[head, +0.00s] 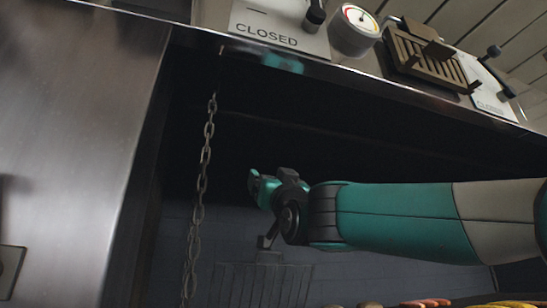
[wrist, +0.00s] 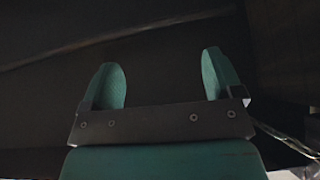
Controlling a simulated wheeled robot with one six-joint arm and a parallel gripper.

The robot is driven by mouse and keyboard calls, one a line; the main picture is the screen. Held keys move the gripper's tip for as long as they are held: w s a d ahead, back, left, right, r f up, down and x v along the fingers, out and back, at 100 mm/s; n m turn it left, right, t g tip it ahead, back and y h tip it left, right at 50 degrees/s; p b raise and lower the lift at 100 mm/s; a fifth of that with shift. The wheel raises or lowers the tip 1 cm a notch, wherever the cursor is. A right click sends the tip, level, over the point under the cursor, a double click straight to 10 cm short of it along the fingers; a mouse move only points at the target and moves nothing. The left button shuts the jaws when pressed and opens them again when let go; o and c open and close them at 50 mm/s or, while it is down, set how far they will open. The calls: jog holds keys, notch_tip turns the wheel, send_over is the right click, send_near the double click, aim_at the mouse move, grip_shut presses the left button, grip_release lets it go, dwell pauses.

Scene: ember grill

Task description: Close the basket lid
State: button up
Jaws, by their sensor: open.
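A dark wire grid (head: 250,286) stands low in the middle of the head view, with a small dark knob or handle (head: 267,241) above its top edge. It may be the basket lid, but it is dim and cut off by the bottom edge, so I cannot tell its angle. My gripper (head: 256,184) is in front of the dark opening, above the grid in the picture and apart from it as far as I can see. In the wrist view my gripper (wrist: 164,74) has its two teal fingers spread, with nothing between them and only dark surfaces beyond.
A hanging chain (head: 205,165) is left of my gripper. A steel panel (head: 75,130) fills the left side. Above are a ledge with a "CLOSED" plate (head: 270,27), a gauge (head: 358,18) and a slotted brown vent (head: 425,58). Food (head: 500,304) shows at the bottom right.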

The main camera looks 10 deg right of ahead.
jog(key=shift+r+p, duration=0.4)
jog(key=shift+r, duration=1.85)
